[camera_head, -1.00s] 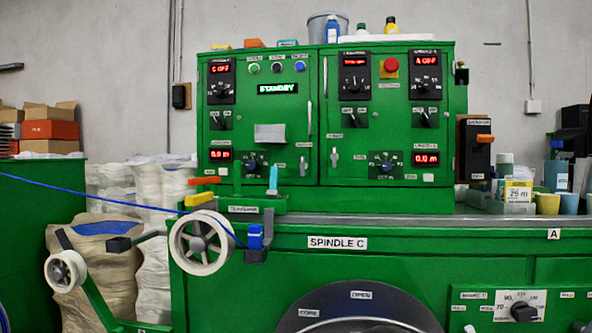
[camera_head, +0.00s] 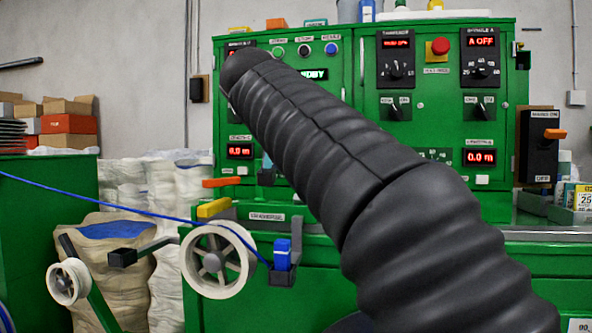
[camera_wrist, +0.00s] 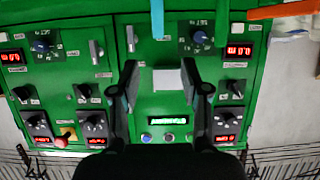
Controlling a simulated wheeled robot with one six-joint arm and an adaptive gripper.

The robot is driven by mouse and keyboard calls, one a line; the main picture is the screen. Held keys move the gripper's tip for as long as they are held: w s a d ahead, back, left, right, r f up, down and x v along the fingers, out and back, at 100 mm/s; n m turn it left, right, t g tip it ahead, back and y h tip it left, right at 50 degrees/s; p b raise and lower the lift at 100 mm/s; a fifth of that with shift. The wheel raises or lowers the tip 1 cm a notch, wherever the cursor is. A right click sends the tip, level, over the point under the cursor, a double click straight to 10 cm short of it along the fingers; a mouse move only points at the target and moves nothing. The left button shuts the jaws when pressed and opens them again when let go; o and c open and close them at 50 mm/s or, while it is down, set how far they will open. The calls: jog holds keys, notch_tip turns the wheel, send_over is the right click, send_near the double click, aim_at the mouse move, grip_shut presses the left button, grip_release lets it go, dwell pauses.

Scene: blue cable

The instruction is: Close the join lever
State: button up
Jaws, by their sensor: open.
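An orange lever (camera_head: 221,182) lies nearly level above a yellow block (camera_head: 214,208) on the machine's ledge, left of the cabinet. It seems to be the join lever, but I cannot read a label saying so. It also shows at the top right of the wrist view (camera_wrist: 285,9). A light-blue upright piece (camera_wrist: 157,18) stands beside it, partly hidden by my arm in the head view. My gripper (camera_wrist: 160,66) is open and empty, facing the cabinet front. The lever lies outside the space between its fingers. The head view does not show the fingers clearly.
A blue cable (camera_head: 100,192) runs from the left to a white wheel (camera_head: 219,261) and a blue clamp (camera_head: 282,254) below the ledge. The green cabinet (camera_head: 430,130) carries knobs and displays. Another orange handle (camera_head: 555,134) is on a black switch box at right.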

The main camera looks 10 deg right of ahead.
jog(key=x, duration=0.7)
jog(key=p+x, duration=0.1)
jog(key=x, duration=0.5)
jog(key=shift+w+d, duration=0.3)
jog(key=shift+d, duration=0.05)
grip_shut()
